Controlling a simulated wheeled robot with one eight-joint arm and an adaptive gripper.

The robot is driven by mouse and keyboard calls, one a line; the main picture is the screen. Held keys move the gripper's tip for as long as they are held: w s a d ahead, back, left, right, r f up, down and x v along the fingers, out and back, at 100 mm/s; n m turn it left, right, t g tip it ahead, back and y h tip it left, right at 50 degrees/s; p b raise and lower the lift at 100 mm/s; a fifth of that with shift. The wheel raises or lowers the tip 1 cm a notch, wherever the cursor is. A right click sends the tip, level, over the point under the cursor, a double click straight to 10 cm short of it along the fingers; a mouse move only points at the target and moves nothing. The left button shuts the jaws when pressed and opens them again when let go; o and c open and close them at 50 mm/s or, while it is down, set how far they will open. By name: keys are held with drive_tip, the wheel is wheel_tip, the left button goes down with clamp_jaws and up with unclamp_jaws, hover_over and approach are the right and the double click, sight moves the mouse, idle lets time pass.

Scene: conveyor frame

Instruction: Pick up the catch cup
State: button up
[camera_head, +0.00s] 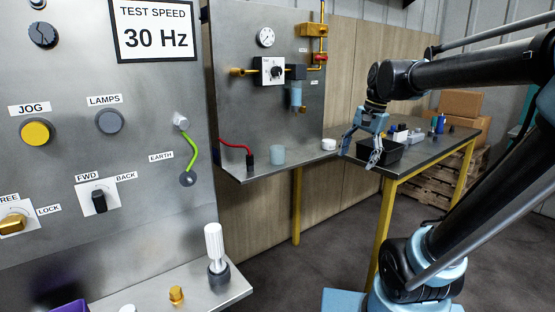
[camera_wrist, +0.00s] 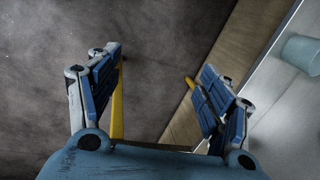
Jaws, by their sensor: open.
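The catch cup seems to be the small pale blue-grey translucent cup (camera_head: 277,155) standing upright on the metal shelf (camera_head: 262,172) below the gauge panel. It also shows at the right edge of the wrist view (camera_wrist: 301,55), partly cut off. My gripper (camera_head: 360,150) is open and empty, pointing down to the right of the cup, past the shelf's right end and in front of the dark table. In the wrist view the blue fingers (camera_wrist: 163,95) are spread wide, with floor and a wooden panel between and below them. The cup is outside the fingers, to their right.
A black plug (camera_head: 250,162) with a red hose stands left of the cup. A white round item (camera_head: 328,144) lies at the shelf's right end. A black bin (camera_head: 382,152) sits on the dark table. A blue-bowled filter unit (camera_head: 297,96) hangs above the shelf.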

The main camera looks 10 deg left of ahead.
drive_tip(key=w+a+r+m+g+y, duration=0.1)
drive_tip(key=w+a+r+m, duration=0.2)
drive_tip(key=w+a+r, duration=0.55)
drive_tip(key=w+a+r+m+g+y, duration=0.1)
drive_tip(key=w+a+r+m+g, duration=0.2)
drive_tip(key=a, duration=1.1)
drive_tip(key=t, duration=0.1)
approach(279, 148)
drive_tip(key=shift+m, duration=0.3)
drive_tip(key=s+f, duration=0.1)
drive_tip(key=s+a+f, duration=0.1)
drive_tip(key=s+f, duration=0.1)
drive_tip(key=s+a+f, duration=0.1)
drive_tip(key=shift+s+a+f, duration=0.15)
drive_tip(key=shift+f, duration=0.15)
drive_tip(key=f, duration=0.3)
drive_tip(key=shift+a+f, duration=0.4)
drive_tip(key=shift+s+a+f, duration=0.15)
drive_tip(key=shift+a+f, duration=0.1)
drive_tip(key=shift+f, duration=0.4)
drive_tip(key=c, duration=1.1)
